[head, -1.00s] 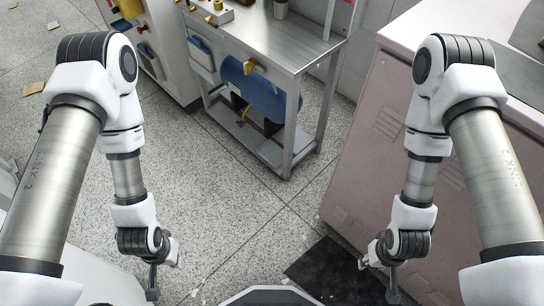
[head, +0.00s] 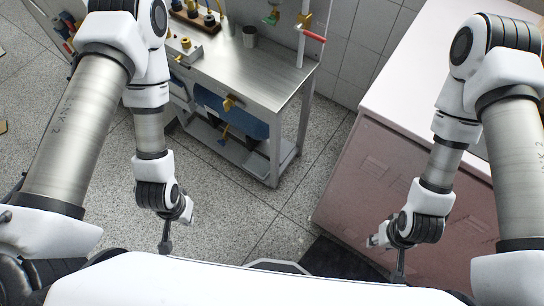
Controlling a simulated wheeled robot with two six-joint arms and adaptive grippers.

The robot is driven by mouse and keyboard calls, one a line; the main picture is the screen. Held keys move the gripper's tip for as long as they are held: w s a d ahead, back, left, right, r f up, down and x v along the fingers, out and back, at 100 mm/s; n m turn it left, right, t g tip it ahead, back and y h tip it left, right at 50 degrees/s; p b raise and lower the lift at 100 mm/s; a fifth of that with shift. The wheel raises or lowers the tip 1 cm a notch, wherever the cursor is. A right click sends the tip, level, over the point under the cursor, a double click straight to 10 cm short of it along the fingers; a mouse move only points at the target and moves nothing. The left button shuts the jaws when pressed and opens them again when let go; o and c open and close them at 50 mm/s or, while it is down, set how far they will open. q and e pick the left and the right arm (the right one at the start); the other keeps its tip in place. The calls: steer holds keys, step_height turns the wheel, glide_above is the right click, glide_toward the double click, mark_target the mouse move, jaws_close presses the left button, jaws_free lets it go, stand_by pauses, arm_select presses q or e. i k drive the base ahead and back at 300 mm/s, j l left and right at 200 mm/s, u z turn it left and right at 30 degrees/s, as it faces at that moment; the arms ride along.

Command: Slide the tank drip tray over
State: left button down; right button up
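A blue tank (head: 236,120) sits under the steel workbench (head: 240,77), partly hidden by the bench top and my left arm. A lower shelf (head: 228,150) runs beneath it. I cannot make out a separate drip tray there. My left gripper (head: 178,234) hangs over the floor in front of the bench, fingers apart and empty. My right gripper (head: 385,261) hangs beside the pink cabinet, fingers apart and empty. Neither gripper touches the tank or bench.
The pink cabinet (head: 400,185) with a pale top stands on the right. A dark mat (head: 335,258) lies on the floor by it. Bottles in a wooden rack (head: 194,14) and a grey cup (head: 250,37) stand on the bench. Speckled floor (head: 235,215) is clear between.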

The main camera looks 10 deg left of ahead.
mark_target(256, 164)
steer(key=i+j+z, duration=0.2)
steer(key=j+z, duration=0.3)
steer(key=j, duration=0.3)
steer(key=j+z, duration=0.45)
steer(key=j, duration=0.35)
steer(key=j+z, duration=0.5)
steer(key=j, duration=0.3)
steer(key=k+j+z, duration=0.6)
steer(key=j, duration=0.2)
steer(key=i, duration=0.1)
